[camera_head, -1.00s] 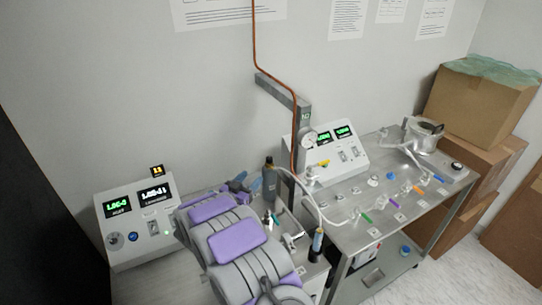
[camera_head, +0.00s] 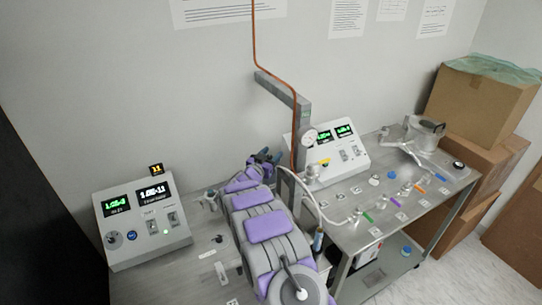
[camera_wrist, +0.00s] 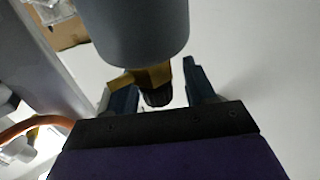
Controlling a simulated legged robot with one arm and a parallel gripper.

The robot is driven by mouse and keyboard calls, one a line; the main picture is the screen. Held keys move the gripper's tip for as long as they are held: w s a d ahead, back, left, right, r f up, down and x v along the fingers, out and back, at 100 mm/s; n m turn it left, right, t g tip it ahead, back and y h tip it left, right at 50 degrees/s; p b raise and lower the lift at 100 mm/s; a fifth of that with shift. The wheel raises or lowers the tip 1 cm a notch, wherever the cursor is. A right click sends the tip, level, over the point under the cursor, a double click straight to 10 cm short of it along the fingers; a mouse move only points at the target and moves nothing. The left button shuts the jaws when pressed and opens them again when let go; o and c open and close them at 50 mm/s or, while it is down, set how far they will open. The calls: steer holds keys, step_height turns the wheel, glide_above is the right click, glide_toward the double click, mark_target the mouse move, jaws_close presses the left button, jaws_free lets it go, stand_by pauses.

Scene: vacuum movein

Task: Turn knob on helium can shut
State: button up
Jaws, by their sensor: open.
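In the wrist view the helium can (camera_wrist: 138,30) is a large grey cylinder at the top. Its brass fitting (camera_wrist: 152,75) and black knob (camera_wrist: 158,96) point down in the picture, toward my gripper. My gripper (camera_wrist: 160,88) is open, with one dark blue finger on each side of the knob. I cannot tell whether either finger touches it. In the head view my gripper (camera_head: 266,158) is at the far end of my grey and purple arm, by the upright post. The arm hides the can there.
At right, a metal table (camera_head: 350,203) carries valves, tubing and another display box (camera_head: 335,152). Cardboard boxes (camera_head: 478,105) are stacked behind the table.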

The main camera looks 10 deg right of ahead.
steer(key=shift+c, duration=0.4)
steer(key=c, duration=0.9)
